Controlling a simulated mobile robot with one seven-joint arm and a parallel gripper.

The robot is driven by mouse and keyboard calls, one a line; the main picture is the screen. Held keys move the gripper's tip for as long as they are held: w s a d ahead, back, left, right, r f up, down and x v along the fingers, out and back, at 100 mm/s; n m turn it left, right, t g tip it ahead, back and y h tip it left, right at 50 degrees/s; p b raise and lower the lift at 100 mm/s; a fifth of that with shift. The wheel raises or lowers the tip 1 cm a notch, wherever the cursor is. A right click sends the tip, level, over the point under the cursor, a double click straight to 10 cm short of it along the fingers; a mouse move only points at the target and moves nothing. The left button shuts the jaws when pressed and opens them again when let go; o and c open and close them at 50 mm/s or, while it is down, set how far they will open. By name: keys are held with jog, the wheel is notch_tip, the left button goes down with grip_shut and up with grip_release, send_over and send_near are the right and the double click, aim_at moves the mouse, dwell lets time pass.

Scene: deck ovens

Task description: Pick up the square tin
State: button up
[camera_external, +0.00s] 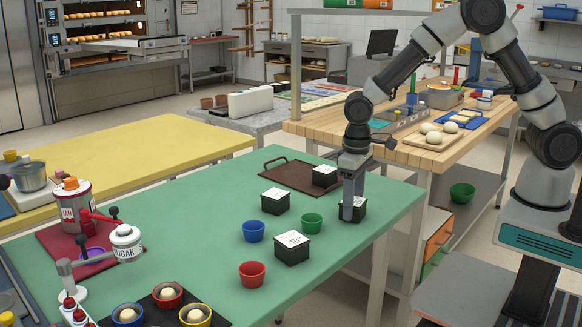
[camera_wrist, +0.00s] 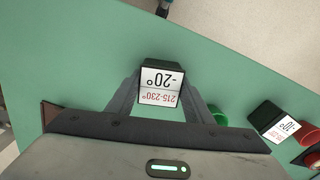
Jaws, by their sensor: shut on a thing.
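A square black tin with a white label on top, marked -20° and 215-230°, sits between my gripper's fingers in the wrist view (camera_wrist: 160,86). In the external view this tin (camera_external: 360,211) is partly hidden behind my gripper (camera_external: 350,203), near the right edge of the green table (camera_external: 190,235). My gripper (camera_wrist: 161,92) points down and is shut on the tin's sides. I cannot tell whether the tin touches the table or is slightly raised. Similar labelled black tins stand nearby: one (camera_external: 275,201) to the left, one (camera_external: 292,248) in front, and one (camera_external: 325,176) behind.
A green bowl (camera_external: 312,223) stands close to the left of the held tin. A blue bowl (camera_external: 254,232) and a red bowl (camera_external: 251,274) stand farther left. A dark brown tray (camera_external: 287,172) lies behind. The wooden counter (camera_external: 395,150) stands behind the green table.

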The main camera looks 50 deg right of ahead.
jog(key=shift+r, duration=0.1)
notch_tip(320, 180, up, 8)
jog(key=shift+r+p, duration=0.15)
jog(key=shift+p, duration=0.55)
jog(key=shift+w+d+r, duration=0.2)
jog(key=shift+w+r, duration=0.65)
jog(key=shift+w, duration=0.1)
jog(key=w+d+r+m+p, duration=0.1)
jog(key=w+d, duration=0.2)
jog(key=w, duration=0.4)
jog(key=w+d+m+p, duration=0.1)
jog(key=w+d+p, duration=0.15)
jog(key=w, duration=0.45)
send_over(305, 174)
jog(key=s+d, duration=0.2)
jog(key=d, duration=0.2)
jog(key=f, duration=0.1)
jog(key=shift+m, duration=0.3)
jog(key=f, duration=0.9)
jog(key=shift+a+f, duration=0.25)
jog(key=shift+f, duration=0.1)
